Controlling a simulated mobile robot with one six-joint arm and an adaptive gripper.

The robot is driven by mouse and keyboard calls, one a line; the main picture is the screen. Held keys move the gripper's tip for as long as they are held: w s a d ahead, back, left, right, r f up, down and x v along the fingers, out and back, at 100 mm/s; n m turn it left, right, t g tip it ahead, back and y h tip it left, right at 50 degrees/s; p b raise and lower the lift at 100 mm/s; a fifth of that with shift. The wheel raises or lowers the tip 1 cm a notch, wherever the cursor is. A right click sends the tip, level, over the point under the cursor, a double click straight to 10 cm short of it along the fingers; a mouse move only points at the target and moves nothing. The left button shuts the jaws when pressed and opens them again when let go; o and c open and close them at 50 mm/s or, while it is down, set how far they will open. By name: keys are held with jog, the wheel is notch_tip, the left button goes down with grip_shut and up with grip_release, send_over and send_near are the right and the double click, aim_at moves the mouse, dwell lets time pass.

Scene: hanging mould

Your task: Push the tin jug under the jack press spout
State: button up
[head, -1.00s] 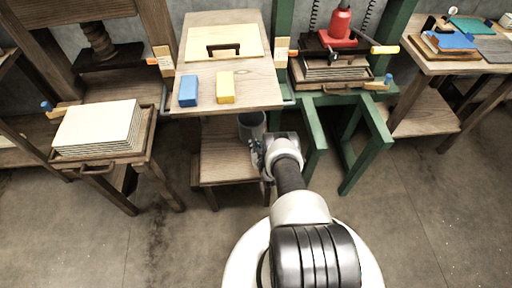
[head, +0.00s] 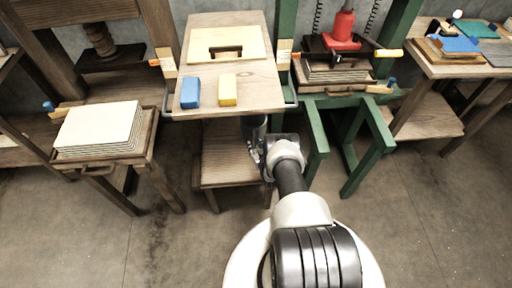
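The tin jug (head: 254,123) is a grey metal vessel on the low wooden shelf under the middle bench, near its right end. The bench top hides part of it. My gripper (head: 257,149) is low at the shelf's right edge, just in front of the jug. Its fingers are small and partly hidden by my wrist, so I cannot tell whether they are open or touch the jug. The jack press (head: 341,40), with a red jack in a green frame, stands to the right of the bench. I cannot make out its spout.
The low shelf (head: 224,165) is bare left of the jug. The green press legs (head: 318,140) stand close to the right of my arm. A blue block (head: 190,92) and a yellow block (head: 228,90) lie on the bench top above. The floor in front is clear.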

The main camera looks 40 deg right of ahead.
jog(key=v, duration=1.2)
